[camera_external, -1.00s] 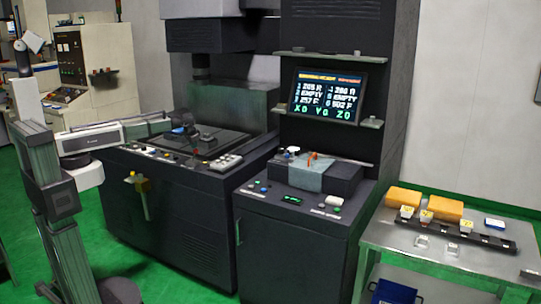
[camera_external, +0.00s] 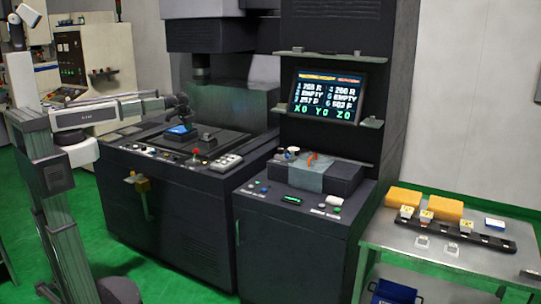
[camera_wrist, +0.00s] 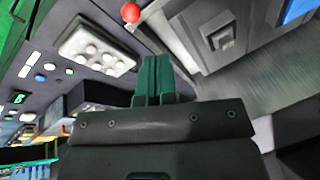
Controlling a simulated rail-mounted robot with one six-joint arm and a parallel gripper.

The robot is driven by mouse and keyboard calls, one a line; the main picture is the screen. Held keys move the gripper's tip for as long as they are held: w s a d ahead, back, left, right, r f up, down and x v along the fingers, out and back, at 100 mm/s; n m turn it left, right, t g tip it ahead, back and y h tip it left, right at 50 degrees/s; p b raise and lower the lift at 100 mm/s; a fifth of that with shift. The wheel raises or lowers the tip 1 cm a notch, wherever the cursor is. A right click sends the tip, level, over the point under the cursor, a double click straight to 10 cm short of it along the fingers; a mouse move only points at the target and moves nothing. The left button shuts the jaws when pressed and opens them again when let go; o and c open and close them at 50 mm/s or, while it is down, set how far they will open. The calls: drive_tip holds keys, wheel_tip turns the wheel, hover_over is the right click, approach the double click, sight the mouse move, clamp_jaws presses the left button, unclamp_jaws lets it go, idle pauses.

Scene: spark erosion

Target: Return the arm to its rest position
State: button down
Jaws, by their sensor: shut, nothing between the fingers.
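My gripper (camera_external: 183,112) is the dark end of my arm over the machine's worktable (camera_external: 224,140) in the external view. It is small there, and its fingers are hard to make out. In the wrist view my gripper (camera_wrist: 153,62) shows two dark green fingers close together, with nothing between them. A blue-topped block (camera_external: 182,131) sits on the worktable just below my gripper. A blue patch (camera_wrist: 298,10) shows at the top right of the wrist view, apart from the fingers.
A red knob (camera_external: 196,152) and white buttons (camera_external: 226,160) line the worktable's front edge. The machine head (camera_external: 201,72) hangs above and behind. A cabinet with a screen (camera_external: 326,97) and a metal side table (camera_external: 385,232) with yellow blocks stand to the right. Green floor is open in front.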

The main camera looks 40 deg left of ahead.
drive_tip(key=s+a+f+n+g+h+b, duration=0.1)
drive_tip(key=s+a+f+b, duration=0.4)
drive_tip(key=s, duration=0.4)
drive_tip(key=s+a+f+n+g+h+b, duration=0.1)
drive_tip(key=s+a+f+b, duration=0.4)
drive_tip(key=s+a, duration=0.5)
drive_tip(key=shift+s+f+n+g+b, duration=0.2)
drive_tip(key=shift+f+n+g+b, duration=0.3)
drive_tip(key=shift+f, duration=0.45)
